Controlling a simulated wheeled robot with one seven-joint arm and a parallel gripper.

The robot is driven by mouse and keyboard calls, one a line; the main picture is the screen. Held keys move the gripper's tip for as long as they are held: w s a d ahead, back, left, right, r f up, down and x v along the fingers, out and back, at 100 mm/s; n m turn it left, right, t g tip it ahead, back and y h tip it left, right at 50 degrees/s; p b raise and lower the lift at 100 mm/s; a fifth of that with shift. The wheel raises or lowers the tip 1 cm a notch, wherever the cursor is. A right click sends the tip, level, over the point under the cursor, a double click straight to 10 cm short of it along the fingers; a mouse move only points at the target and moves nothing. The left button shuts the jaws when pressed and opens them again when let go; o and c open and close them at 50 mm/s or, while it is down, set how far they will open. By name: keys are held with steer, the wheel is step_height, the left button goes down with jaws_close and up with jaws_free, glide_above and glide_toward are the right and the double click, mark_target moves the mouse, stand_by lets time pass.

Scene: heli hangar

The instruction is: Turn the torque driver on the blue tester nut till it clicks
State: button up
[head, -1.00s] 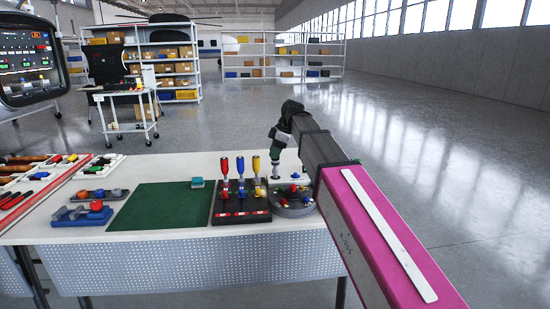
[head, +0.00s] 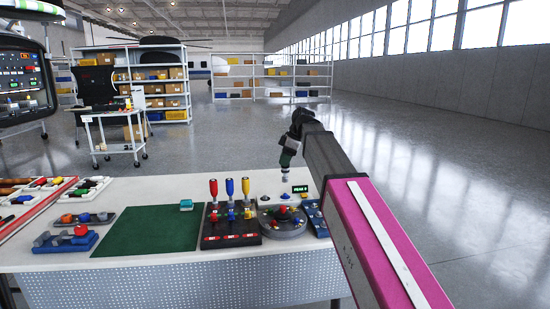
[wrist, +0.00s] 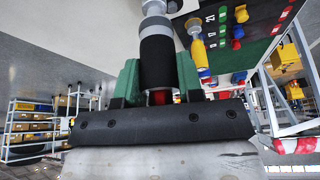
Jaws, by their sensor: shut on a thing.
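My gripper (head: 287,156) hangs over the far side of the bench, above and behind the round grey tester (head: 268,227). Its green fingers also show in the wrist view (wrist: 157,82), shut on a black-gripped driver (wrist: 157,60) with a silver collar and a red part between the fingers. The driver's silver end (head: 285,174) points down in the head view, apart from the tester. The tester carries a red knob and small coloured nuts; the blue nut (head: 283,197) is tiny and hard to make out. A small display (head: 300,189) with green text stands behind it.
A dark rack (head: 231,240) with red, blue and yellow upright drivers stands left of the tester. A blue tray (head: 316,219) lies right of it, partly behind my arm. A green mat (head: 150,232) is left, with a teal block (head: 186,204) at its corner.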

mark_target(286, 176)
steer(key=shift+f, duration=2.25)
steer(key=shift+f, duration=1)
steer(key=o, duration=0.7)
steer(key=shift+o, duration=0.2)
steer(key=shift+d+f+h, duration=0.1)
steer(key=shift+f+h, duration=0.05)
steer(key=shift+h, duration=1)
steer(key=shift+d+f+h, duration=0.1)
steer(key=shift+f+h, duration=0.05)
steer(key=shift+h, duration=1)
